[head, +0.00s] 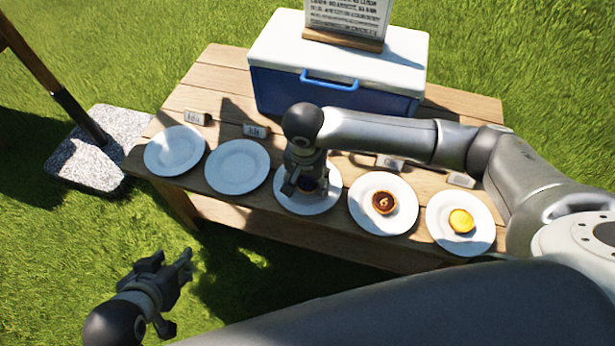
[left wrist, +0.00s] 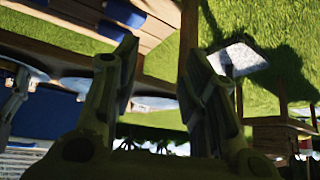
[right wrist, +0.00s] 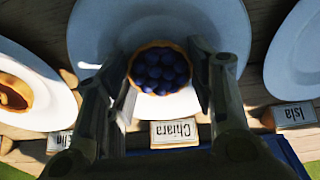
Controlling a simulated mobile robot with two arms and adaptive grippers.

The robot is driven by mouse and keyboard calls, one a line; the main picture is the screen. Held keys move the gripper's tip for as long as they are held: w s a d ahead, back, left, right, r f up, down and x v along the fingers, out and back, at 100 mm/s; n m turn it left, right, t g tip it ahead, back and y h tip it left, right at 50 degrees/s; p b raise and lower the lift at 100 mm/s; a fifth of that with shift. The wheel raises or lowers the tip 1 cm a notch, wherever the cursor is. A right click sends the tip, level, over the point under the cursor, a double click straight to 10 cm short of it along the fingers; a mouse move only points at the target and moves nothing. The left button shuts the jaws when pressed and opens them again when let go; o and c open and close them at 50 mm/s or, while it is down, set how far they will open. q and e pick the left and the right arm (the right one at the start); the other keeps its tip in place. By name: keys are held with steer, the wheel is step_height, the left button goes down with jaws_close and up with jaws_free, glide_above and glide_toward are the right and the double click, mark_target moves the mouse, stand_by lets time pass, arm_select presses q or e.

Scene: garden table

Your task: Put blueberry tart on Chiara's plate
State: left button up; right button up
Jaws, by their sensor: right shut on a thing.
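The blueberry tart (right wrist: 160,68), dark berries in a golden crust, sits between the fingers of my right gripper (right wrist: 160,75). That gripper (head: 302,184) is shut on it at the middle plate (head: 325,201). A card (right wrist: 173,133) reading "Chiara" lies beside this plate (right wrist: 95,28) in the right wrist view. The tart is over or on the plate; I cannot tell whether it touches. In the head view the tart (head: 307,184) is mostly hidden by the gripper. My left gripper (head: 182,268) is open and empty, off the table's front left; its spread fingers show in the left wrist view (left wrist: 160,80).
Two empty plates (head: 174,151) (head: 237,167) stand left of it. To the right are a plate (head: 370,222) with a dark tart (head: 384,202) and one with a yellow tart (head: 461,221). A blue-and-white cooler (head: 340,75) stands behind on the wooden table (head: 215,80).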

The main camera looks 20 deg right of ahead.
steer(key=o, duration=1)
steer(key=shift+o, duration=0.2)
